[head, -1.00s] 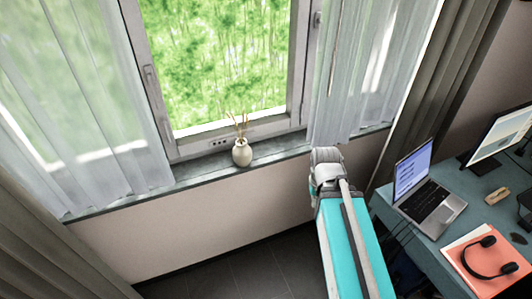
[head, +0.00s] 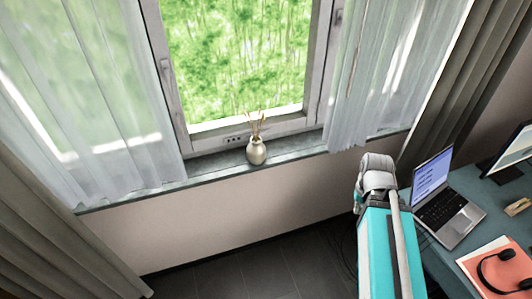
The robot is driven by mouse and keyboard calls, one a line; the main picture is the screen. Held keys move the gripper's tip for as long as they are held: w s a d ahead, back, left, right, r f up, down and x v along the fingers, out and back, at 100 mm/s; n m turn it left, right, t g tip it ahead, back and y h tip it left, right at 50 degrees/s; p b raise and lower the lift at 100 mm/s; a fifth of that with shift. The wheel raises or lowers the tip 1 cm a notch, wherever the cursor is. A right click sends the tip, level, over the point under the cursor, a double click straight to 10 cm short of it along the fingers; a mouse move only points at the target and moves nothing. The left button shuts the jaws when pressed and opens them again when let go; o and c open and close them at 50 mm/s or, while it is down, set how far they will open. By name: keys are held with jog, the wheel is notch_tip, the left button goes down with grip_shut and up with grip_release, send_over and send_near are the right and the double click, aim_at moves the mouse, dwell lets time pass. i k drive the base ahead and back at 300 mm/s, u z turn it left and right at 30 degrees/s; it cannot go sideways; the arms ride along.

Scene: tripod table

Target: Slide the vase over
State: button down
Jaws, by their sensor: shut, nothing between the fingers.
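The small beige vase (head: 256,153) stands upright on the window sill in the head view, with several thin dry stems rising from it. It is in front of the lower window frame, between the two sheer curtains. My arm, teal and grey, rises at the lower right, and its visible grey joint is to the right of the vase and well apart from it. My gripper itself does not show; it is hidden behind or beyond the arm.
The grey sill (head: 205,173) is clear on both sides of the vase. Sheer curtains hang at the left (head: 85,90) and right (head: 385,80). A desk (head: 440,262) at the right holds a laptop (head: 443,198) and a headset (head: 492,270). Dark floor lies below.

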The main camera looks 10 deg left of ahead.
aim_at(256, 154)
jog(key=z, duration=0.1)
jog(key=i, duration=1)
jog(key=u, duration=0.1)
